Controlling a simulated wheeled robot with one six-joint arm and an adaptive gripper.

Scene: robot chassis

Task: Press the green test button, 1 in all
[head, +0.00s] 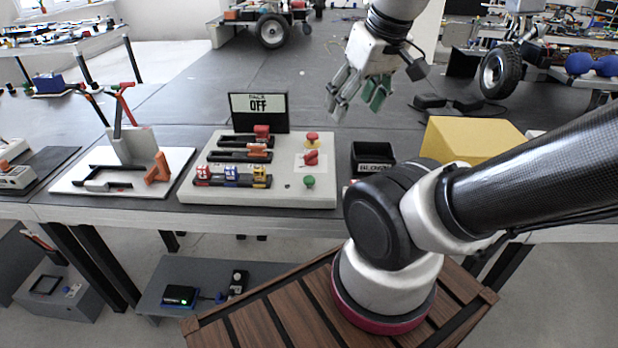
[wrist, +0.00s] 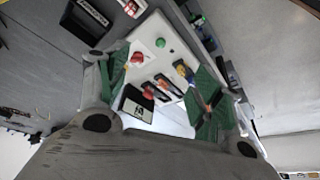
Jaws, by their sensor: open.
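The green button (head: 309,182) is a small round knob at the front right of a pale control panel (head: 300,200), below two red controls. It also shows in the wrist view (wrist: 160,43), in the upper middle, uncovered. My gripper (head: 358,102) hangs in the air above and behind the panel's right side, with its green-padded fingers apart and nothing between them. In the wrist view the gripper (wrist: 165,85) shows its open fingers on either side of the panel.
A red mushroom button (head: 312,138) and a red rotary knob (head: 311,158) are lined up behind the green button. Several coloured modules sit on black rails at left. A black bin (head: 372,157) and a yellow block (head: 468,139) stand to the right. A white board with tools (head: 125,170) lies left.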

